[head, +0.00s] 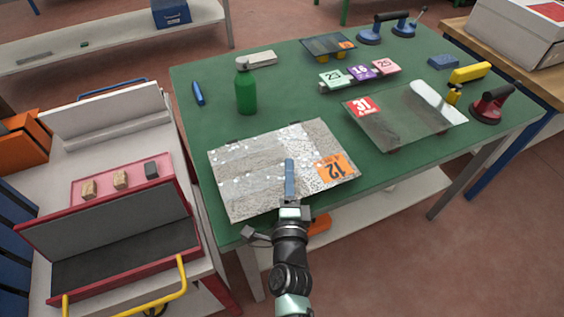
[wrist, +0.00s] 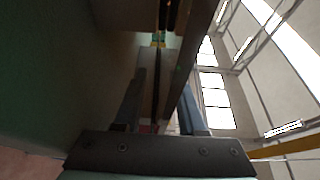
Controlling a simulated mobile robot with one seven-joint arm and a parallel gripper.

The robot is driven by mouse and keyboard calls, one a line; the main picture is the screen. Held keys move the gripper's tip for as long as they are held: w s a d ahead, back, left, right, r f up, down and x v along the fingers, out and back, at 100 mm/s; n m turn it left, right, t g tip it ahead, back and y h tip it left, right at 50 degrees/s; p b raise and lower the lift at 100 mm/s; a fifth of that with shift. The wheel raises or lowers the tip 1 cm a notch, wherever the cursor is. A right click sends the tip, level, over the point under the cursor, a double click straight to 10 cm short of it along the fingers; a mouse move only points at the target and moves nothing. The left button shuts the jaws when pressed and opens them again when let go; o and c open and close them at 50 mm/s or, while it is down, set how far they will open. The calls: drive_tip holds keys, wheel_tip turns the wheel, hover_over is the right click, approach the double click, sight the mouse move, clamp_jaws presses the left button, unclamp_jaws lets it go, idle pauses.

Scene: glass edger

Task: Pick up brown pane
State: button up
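No pane is plainly brown in the head view. The smoky, slightly brownish pane with the red 31 label (head: 405,128) lies at the right of the green table. A pale, mottled pane with an orange 12 label (head: 255,165) lies at the front left. A small dark pane (head: 322,47) lies at the back. My gripper (head: 289,168) is at the near edge of the 12 pane, one finger showing above it. In the wrist view, its fingers (wrist: 160,100) stand apart, with a thin brownish strip (wrist: 190,60) running between them; contact cannot be told.
A green bottle (head: 246,92) and a blue marker (head: 198,93) stand and lie behind the 12 pane. Number cards (head: 360,71) sit mid-table. A red suction cup (head: 490,106) and yellow tool (head: 469,73) are at the right. A cart with a red-edged tray (head: 115,255) stands left.

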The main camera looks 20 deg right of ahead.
clamp_jaws()
idle(1.3)
drive_tip(key=shift+r, duration=0.15)
